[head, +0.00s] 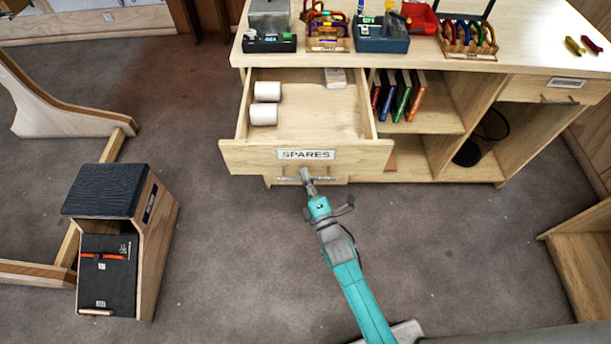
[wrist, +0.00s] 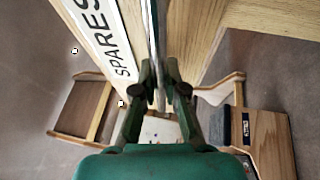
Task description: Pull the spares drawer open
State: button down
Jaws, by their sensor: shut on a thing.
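The spares drawer (head: 240,157) is pulled well out of the wooden desk in the head view, with a white SPARES label (head: 306,154) on its front. Two white rolls (head: 265,102) and a small white item (head: 335,78) lie inside it. My gripper (head: 306,174) is at the bar handle (head: 340,178) on the drawer's front, below the label. In the wrist view my gripper (wrist: 160,95) is shut on the handle bar (wrist: 153,40), beside the label (wrist: 105,35). The fingers hide part of the handle.
The desk top (head: 515,40) holds racks of carabiners and boxes. Books (head: 403,95) and a black wire bin (head: 485,135) stand in the shelves. A wooden box with a dark padded top (head: 105,190) stands at left. Grey carpet (head: 220,250) before the drawer is clear around my arm.

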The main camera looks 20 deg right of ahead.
jog(key=c, duration=1.2)
grip_release()
jog(key=shift+s+f, duration=0.1)
jog(key=v, duration=1.1)
jog(key=shift+s, duration=0.4)
jog(key=s+d+r+m+g+h, duration=0.1)
jog(key=s+r+m, duration=0.1)
jog(key=s+m, duration=0.5)
jog(key=s+d+r+m+g, duration=0.1)
jog(key=s+m+g, duration=0.15)
jog(key=s, duration=0.95)
jog(key=s+r+m+g, duration=0.1)
jog(key=s+r+m, duration=0.9)
jog(key=s, duration=0.1)
jog(key=shift+s+d+g+h, duration=0.25)
jog(key=shift+d+g+h, duration=0.1)
jog(key=shift+d+h, duration=0.05)
